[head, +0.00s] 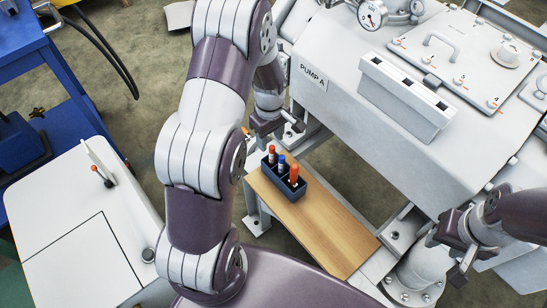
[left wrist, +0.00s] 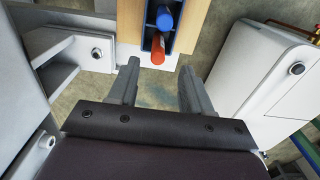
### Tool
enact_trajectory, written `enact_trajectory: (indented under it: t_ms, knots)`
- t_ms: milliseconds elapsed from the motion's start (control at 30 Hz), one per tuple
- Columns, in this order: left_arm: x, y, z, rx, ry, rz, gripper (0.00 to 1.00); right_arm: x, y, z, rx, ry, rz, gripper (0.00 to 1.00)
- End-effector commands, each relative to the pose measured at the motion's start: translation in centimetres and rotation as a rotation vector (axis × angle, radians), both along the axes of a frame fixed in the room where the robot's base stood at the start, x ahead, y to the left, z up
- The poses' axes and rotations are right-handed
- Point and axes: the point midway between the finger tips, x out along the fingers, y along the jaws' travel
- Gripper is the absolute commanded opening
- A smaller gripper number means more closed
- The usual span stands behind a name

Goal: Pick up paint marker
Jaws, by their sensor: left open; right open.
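Three capped markers stand in a small dark blue holder (head: 300,192) on a wooden board: a red one (head: 271,152), a blue one (head: 281,163) and an orange-red one (head: 294,174). I cannot tell by lettering which is the paint marker. My left gripper (head: 278,127) is open and empty, just beyond the holder in the head view. The left wrist view shows its two fingers (left wrist: 157,84) apart, with a red marker (left wrist: 158,48) and a blue marker (left wrist: 165,19) ahead of them, not touching. My right gripper (head: 448,257) is open and empty at the lower right.
The wooden board (head: 325,233) is bare in front of the holder. The grey pump housing (head: 350,110), marked PUMP A, rises behind and to the right, with a slotted grey box (head: 405,100) on it. A white cabinet (head: 65,215) and a blue cart (head: 60,85) stand left.

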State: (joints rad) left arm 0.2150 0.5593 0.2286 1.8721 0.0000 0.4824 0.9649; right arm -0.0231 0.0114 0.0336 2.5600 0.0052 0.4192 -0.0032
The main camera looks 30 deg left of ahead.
Motion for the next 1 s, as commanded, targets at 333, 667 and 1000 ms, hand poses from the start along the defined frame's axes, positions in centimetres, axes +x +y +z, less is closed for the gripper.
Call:
enact_trajectory:
  t_ms: [333,667,1000]
  knots:
    - [0.3,-0.4,-5.4,0.000,0.000,-0.001,0.49,0.0,0.0,-2.0,0.000,0.000,0.000,0.43]
    - [0.3,-0.4,-5.4,0.001,-0.001,-0.001,0.16,0.0,0.0,-1.9,0.000,-0.001,0.000,0.43]
    - [0.4,-0.4,-5.3,0.001,-0.001,-0.001,0.00,0.0,0.0,-1.8,0.000,-0.001,0.000,0.43]
